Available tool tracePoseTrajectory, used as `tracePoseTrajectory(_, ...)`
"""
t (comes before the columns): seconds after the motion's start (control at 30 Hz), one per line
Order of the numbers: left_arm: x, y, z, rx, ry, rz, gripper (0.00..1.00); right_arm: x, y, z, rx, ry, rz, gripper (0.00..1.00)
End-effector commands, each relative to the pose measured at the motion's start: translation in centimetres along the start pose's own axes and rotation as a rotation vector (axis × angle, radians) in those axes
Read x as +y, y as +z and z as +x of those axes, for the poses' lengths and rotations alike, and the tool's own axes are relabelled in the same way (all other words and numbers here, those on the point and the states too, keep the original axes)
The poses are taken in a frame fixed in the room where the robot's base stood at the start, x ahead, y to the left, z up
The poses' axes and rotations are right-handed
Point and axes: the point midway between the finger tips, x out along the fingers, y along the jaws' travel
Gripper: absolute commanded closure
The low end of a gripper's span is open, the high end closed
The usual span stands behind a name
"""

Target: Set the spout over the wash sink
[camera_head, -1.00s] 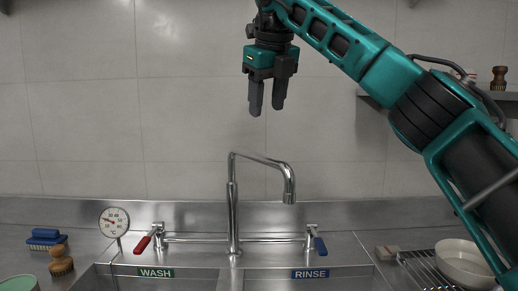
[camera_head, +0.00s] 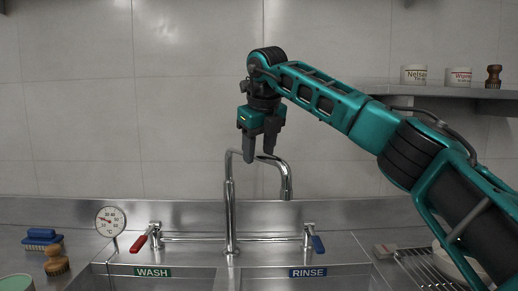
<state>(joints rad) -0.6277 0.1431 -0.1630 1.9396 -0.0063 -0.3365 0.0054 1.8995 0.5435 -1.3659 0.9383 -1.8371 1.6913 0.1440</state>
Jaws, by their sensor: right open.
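The chrome spout (camera_head: 287,183) rises from the middle of the tap, bends over and hangs down to the right, on the rinse side. The wash sink (camera_head: 104,283), marked by a green WASH label (camera_head: 153,272), lies to the left; the rinse sink, with a blue RINSE label (camera_head: 307,272), lies to the right. My right gripper (camera_head: 259,157) points down, open, with its fingertips at the top bend of the spout in the picture. I cannot tell whether it touches the spout. My left gripper is not in view.
A red-handled tap lever (camera_head: 144,240) and a blue-handled one (camera_head: 317,241) flank the spout. A dial thermometer (camera_head: 110,221) and brushes (camera_head: 57,262) stand at left. A bowl on a wire rack (camera_head: 417,268) is at right. A shelf with cups (camera_head: 414,75) is above.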

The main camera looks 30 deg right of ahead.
Motion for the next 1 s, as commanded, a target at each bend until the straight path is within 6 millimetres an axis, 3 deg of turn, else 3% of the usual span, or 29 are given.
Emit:
tracePoseTrajectory(0.13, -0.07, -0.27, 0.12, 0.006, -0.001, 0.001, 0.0, -0.03, -0.01, 0.0, 0.0, 0.0, 0.001, 0.52)
tracePoseTrajectory(0.63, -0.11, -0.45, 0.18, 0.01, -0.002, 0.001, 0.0, -0.02, -0.01, -0.05, 0.0, 0.0, 0.0, 0.99)
tracePoseTrajectory(1.0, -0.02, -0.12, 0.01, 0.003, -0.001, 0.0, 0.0, -0.01, 0.0, -0.07, 0.0, 0.0, 0.0, 1.0)
